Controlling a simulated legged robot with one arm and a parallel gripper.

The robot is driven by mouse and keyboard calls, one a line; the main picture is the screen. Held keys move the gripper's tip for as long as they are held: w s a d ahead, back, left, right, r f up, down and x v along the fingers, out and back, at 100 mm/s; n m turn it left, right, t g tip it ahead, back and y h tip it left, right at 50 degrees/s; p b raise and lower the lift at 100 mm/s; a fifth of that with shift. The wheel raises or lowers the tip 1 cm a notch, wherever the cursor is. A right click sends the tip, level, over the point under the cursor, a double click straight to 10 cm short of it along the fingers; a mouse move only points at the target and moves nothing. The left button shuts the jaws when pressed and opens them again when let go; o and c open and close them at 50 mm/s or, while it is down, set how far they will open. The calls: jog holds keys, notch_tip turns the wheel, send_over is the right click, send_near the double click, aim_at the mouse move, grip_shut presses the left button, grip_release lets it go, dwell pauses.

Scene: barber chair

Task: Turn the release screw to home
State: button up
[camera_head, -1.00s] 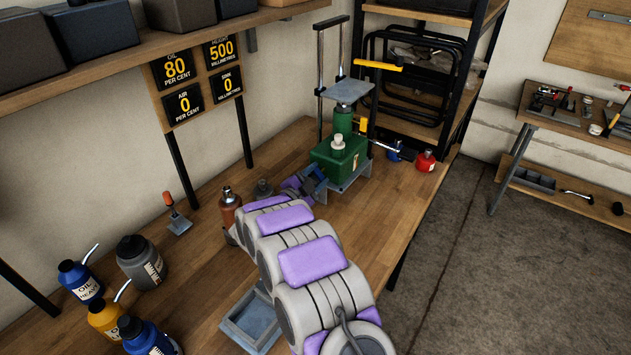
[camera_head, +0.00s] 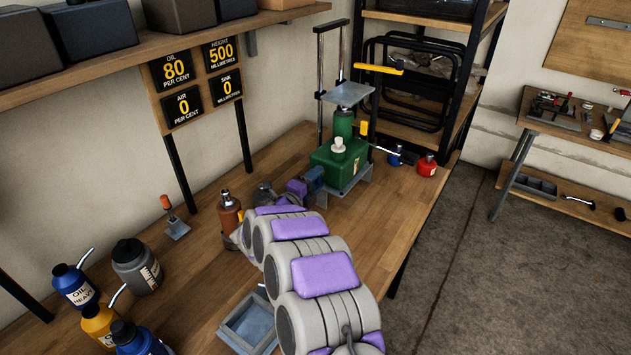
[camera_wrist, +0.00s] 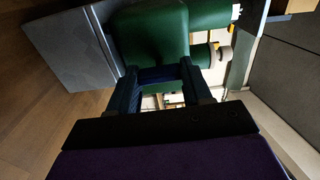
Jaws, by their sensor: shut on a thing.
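The green jack (camera_head: 327,156) stands on a grey base at the back of the bench, with a grey plate (camera_head: 347,94) above its ram. In the wrist view its green body (camera_wrist: 150,32) fills the top middle. My gripper (camera_head: 314,179) is at the near lower side of the jack. In the wrist view my gripper (camera_wrist: 162,76) has its two dark blue fingers closed in against the lower end of the green body. They are shut on a small part there, at the release screw; the screw itself is mostly hidden by the fingers and shadow.
A sign board (camera_head: 197,82) reads oil 80, air 0, height 500, sink 0. A copper-brown bottle (camera_head: 229,212) stands close left of my arm. A red bottle (camera_head: 427,166) and a blue one stand right of the jack. A grey tray (camera_head: 247,322) lies in front.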

jog(key=shift+s+f, duration=0.1)
jog(key=shift+f, duration=0.2)
jog(key=o, duration=1.1)
jog(key=shift+r, duration=0.15)
jog(key=shift+c, duration=0.2)
jog(key=p+v, duration=0.1)
jog(key=v, duration=0.6)
jog(key=shift+a+p, duration=0.3)
jog(key=shift+p, duration=0.05)
jog(key=shift+s, duration=0.1)
